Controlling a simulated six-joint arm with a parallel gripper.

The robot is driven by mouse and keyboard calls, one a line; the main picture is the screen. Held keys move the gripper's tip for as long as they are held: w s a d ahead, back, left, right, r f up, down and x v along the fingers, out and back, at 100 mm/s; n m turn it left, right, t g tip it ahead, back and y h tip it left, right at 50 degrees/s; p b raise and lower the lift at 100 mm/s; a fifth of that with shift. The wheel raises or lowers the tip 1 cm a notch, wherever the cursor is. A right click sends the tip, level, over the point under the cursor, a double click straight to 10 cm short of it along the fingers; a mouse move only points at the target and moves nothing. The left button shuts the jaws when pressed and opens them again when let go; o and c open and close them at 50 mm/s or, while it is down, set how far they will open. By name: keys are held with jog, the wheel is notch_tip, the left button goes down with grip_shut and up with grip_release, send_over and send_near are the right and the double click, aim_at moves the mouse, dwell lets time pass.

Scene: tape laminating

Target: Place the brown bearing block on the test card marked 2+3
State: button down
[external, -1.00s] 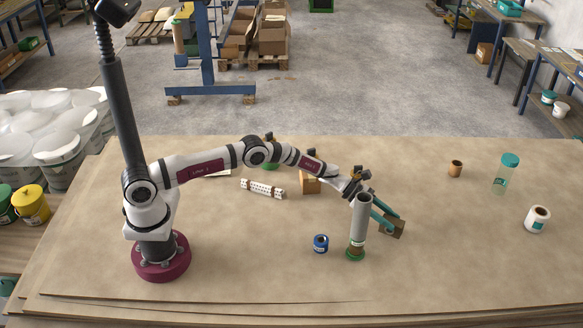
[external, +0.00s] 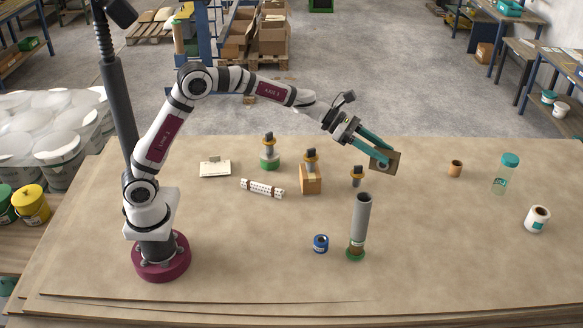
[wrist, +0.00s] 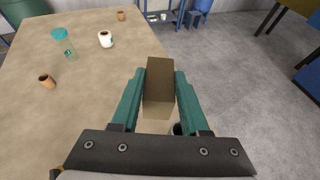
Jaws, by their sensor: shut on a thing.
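My gripper (external: 374,152) is raised above the right-middle of the table, its teal fingers shut on the brown bearing block (external: 391,166). The block is tilted and clear of the table, with a dark round spot on the side facing the external camera. In the wrist view the block (wrist: 159,82) sits between the two teal fingers. A white card (external: 215,169) lies at the back left of the table, far from my gripper. Its marking is too small to read, so I cannot tell whether it is the 2+3 card. The wrist view does not show it.
A tall grey tube (external: 360,220) stands in front of my gripper, with a blue roll (external: 320,243) beside it. A bottle (external: 502,178) stands right.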

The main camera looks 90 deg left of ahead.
jog(key=s+d+r+n+y, duration=0.1)
jog(key=s+r, duration=0.2)
jog(key=s, duration=0.4)
jog(key=s+d+r+n+y, duration=0.1)
jog(key=s+r, duration=0.3)
jog(key=s, duration=0.3)
jog(key=s+a+f+n+y, duration=0.1)
jog(key=s+a+f, duration=0.35)
jog(key=a, duration=0.25)
jog(key=s+a+f+t, duration=0.1)
jog(key=s+a+f, duration=0.3)
jog(key=a+f, duration=0.3)
jog(key=s+a+f+n+y, duration=0.1)
jog(key=s+a+f, duration=0.35)
jog(key=a, duration=0.35)
jog(key=s+a+f, duration=0.5)
jog(key=s, duration=0.3)
jog(key=s+a+f+y, duration=0.1)
jog(key=s+a+f, duration=0.4)
jog(key=s, duration=0.2)
jog(key=s+a+f+n+y, duration=0.1)
jog(key=s+a+f, duration=0.3)
jog(key=s, duration=0.4)
jog(key=shift+s+a+f, duration=0.3)
jog(key=shift+a+f, duration=0.1)
jog(key=shift+a, duration=0.35)
send_over(211, 168)
jog(key=shift+a+f, duration=0.1)
jog(key=shift+f, duration=2)
